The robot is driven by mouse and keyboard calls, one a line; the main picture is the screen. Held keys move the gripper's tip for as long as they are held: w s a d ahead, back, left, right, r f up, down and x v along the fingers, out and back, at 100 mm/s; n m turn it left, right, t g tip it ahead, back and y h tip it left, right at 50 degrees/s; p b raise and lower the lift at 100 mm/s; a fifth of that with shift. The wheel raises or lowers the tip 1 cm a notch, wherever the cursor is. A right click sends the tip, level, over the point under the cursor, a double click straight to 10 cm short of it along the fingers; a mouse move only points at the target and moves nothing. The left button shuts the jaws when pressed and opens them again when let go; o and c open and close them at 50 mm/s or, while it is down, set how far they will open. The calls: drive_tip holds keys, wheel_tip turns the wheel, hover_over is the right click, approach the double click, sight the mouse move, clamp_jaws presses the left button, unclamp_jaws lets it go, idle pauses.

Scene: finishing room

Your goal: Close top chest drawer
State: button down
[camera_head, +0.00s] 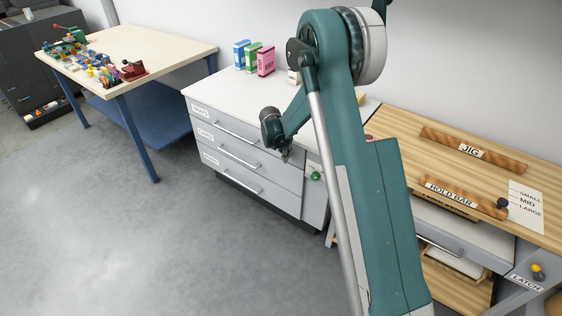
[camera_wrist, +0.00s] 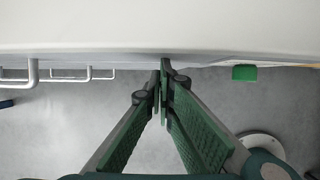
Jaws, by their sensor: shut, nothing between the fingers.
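The white chest (camera_head: 292,185) stands in the middle of the head view with three labelled grey drawers, each with a bar handle. The top drawer (camera_head: 205,122) looks flush, or nearly flush, with the drawers below. My gripper (camera_head: 286,157) is shut and empty, pointing down in front of the right part of the chest front. In the wrist view its fingertips (camera_wrist: 160,68) meet close to the chest's top edge. I cannot tell whether they touch it. Drawer handles (camera_wrist: 60,78) show to the left of the fingers there.
Small boxes (camera_head: 252,57) stand at the back of the chest top. A green knob (camera_head: 316,176) is right of the drawers. A wooden workbench (camera_head: 470,170) is at right, a blue-legged table (camera_head: 170,60) at left. The floor in front is clear.

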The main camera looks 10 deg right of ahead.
drive_tip(key=shift+w+d+r, duration=0.1)
drive_tip(key=shift+w+d, duration=0.25)
drive_tip(key=shift+d, duration=0.05)
drive_tip(key=shift+s, duration=0.1)
drive_tip(key=s+a+r+p, duration=0.2)
drive_tip(key=s+a+r, duration=0.4)
drive_tip(key=r, duration=0.3)
drive_tip(key=shift+a, duration=0.15)
idle(0.4)
idle(0.4)
